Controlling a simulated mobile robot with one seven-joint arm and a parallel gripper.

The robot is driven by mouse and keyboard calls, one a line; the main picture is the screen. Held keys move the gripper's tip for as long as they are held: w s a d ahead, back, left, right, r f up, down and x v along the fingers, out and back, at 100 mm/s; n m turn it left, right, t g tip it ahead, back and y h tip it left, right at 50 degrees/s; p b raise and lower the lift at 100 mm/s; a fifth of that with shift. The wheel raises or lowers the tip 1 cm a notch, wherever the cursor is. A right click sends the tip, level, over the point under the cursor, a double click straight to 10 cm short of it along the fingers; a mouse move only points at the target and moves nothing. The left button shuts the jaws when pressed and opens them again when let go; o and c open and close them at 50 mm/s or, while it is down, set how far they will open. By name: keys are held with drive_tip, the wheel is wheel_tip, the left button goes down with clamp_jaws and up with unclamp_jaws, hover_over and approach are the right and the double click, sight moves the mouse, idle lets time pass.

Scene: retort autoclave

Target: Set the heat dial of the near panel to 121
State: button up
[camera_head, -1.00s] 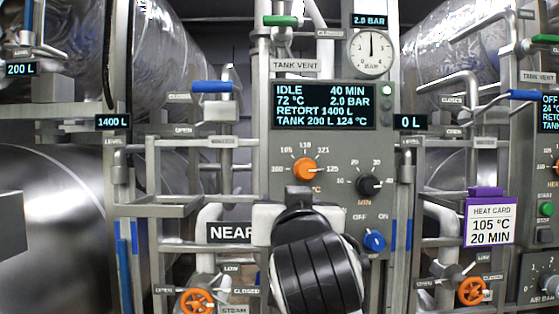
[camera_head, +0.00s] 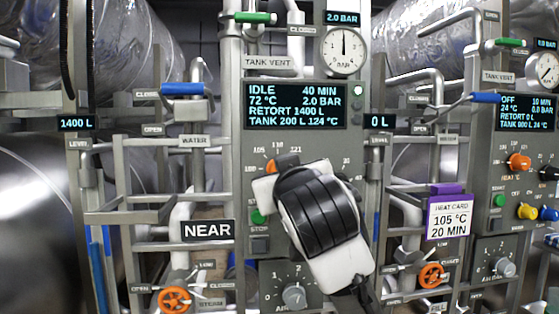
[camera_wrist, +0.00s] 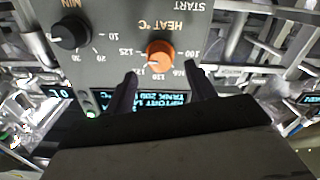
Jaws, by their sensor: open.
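The near panel (camera_head: 355,125) stands in the middle of the head view, above and beside the NEAR sign (camera_head: 208,231). Its orange heat dial (camera_head: 284,164) is mostly hidden there behind my gripper, with some scale marks showing. In the wrist view the dial (camera_wrist: 159,53) shows upside down, with HEAT °C and numbers around it. I cannot read its pointer setting surely. My gripper (camera_wrist: 161,82) is open and empty. Its two fingers lie on either side of the dial's lower edge in that view, apart from the dial as far as I can tell.
The panel display (camera_head: 295,105) reads IDLE, 72 °C, 40 MIN. A black MIN dial (camera_wrist: 70,32) sits beside the heat dial. A purple-topped heat card (camera_head: 450,217) reads 105 °C, 20 MIN. Another panel (camera_head: 515,200) stands at the right. Pipes and rails surround the panels.

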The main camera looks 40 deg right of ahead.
drive_tip(key=p+x, duration=0.1)
drive_tip(key=x, duration=0.4)
drive_tip(key=shift+a, duration=0.1)
drive_tip(key=c, duration=1)
